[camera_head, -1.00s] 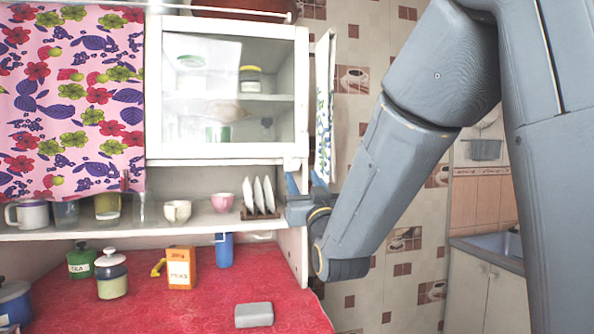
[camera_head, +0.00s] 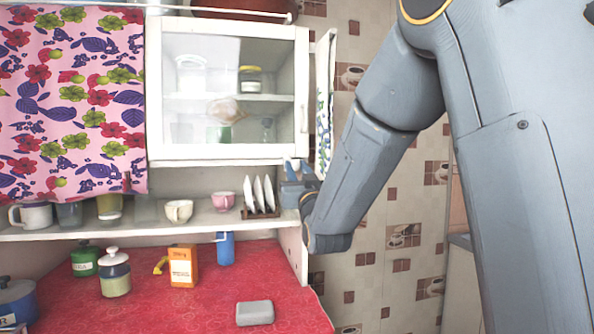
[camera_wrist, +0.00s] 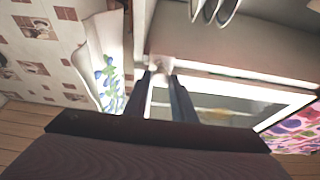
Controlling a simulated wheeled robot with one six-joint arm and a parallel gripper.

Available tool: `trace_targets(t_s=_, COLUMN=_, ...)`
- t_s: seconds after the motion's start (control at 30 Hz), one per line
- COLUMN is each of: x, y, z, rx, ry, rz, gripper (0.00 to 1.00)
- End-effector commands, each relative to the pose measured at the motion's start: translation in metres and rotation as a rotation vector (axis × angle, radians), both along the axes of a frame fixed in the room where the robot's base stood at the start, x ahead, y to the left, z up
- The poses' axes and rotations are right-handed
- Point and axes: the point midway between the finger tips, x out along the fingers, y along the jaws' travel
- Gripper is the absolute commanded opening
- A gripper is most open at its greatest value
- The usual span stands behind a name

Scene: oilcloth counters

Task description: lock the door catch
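The white glass-fronted cabinet door (camera_head: 228,154) hangs above the shelf and looks closed. Its door catch (camera_wrist: 160,63) shows in the wrist view as a small pale piece at the door's lower edge, between my fingertips. In the head view my gripper (camera_head: 292,167) is just below the door's lower right corner and points up at it, and the catch is mostly hidden there. In the wrist view my gripper (camera_wrist: 161,76) has its two dark fingers apart, one on each side of the catch. I cannot tell whether they touch it.
A rack of white plates (camera_head: 261,212) stands on the shelf just left of my gripper, with a pink cup (camera_head: 223,201) beside it. A patterned towel (camera_head: 324,115) hangs to the right of the cabinet. The red counter (camera_head: 200,312) below holds several jars and boxes.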

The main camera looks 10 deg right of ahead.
Motion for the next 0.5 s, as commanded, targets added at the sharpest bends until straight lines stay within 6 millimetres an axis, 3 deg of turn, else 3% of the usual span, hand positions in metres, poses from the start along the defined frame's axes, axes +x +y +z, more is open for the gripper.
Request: trace_targets(t_s=0.5, x=0.0003, y=0.0017, z=-0.0012, rx=0.125, ry=-0.002, rz=0.001, gripper=0.01)
